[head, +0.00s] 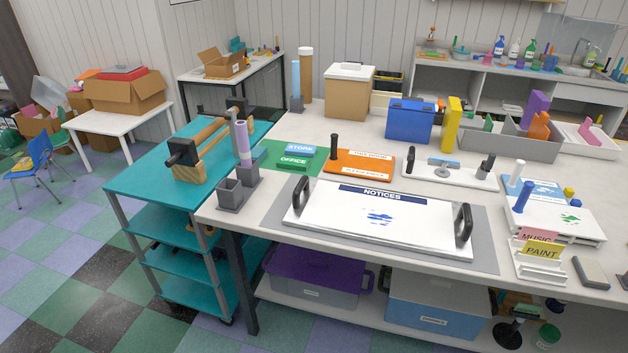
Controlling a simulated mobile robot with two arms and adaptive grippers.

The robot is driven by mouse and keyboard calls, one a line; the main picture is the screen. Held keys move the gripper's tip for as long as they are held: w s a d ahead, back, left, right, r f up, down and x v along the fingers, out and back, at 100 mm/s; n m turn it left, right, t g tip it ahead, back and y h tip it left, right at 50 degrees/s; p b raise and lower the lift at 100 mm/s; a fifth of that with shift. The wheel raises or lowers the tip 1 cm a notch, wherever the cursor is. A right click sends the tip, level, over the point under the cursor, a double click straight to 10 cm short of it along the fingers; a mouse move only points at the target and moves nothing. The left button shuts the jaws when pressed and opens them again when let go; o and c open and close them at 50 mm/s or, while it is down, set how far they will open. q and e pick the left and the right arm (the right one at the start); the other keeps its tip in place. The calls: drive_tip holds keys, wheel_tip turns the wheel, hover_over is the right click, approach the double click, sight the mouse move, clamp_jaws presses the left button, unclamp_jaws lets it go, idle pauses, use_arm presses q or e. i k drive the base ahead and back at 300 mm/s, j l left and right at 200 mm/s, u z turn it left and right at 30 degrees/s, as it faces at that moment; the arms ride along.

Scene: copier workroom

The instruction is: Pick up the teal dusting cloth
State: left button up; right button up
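I cannot make out a teal dusting cloth for certain. A small teal item (237,45) stands on the far table behind an open cardboard box, too small to identify. The broad teal surface at the left is the top of a cart (140,185), not a cloth. On the worktable (245,222) lies a white NOTICES board (400,228) with two black handles and blue smears on its face. A white pad with a green smear (565,217) lies to its right. Neither of my grippers shows in this view.
The cart carries a wooden rack with dark-ended rollers (200,150). A blue box (410,120), a cardboard box (349,92) and a grey divided tray (510,138) stand along the worktable's back. Lidded bins (315,275) sit on its lower shelf.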

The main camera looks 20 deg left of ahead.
sight(258, 152)
drive_tip(key=j+z, duration=0.55)
drive_tip(key=z, duration=0.15)
drive_tip(key=k+j+z, duration=0.1)
drive_tip(key=j, duration=0.35)
drive_tip(key=k+j+z, duration=0.1)
drive_tip(key=j, duration=0.3)
drive_tip(key=k+j+z, duration=0.1)
drive_tip(key=k+j, duration=0.15)
drive_tip(key=j, duration=0.2)
drive_tip(key=k+j+z, duration=0.1)
drive_tip(key=j, duration=0.3)
drive_tip(key=k+j+z, duration=0.1)
drive_tip(key=k+j, duration=0.2)
drive_tip(key=i+j, duration=0.05)
drive_tip(key=j, duration=0.05)
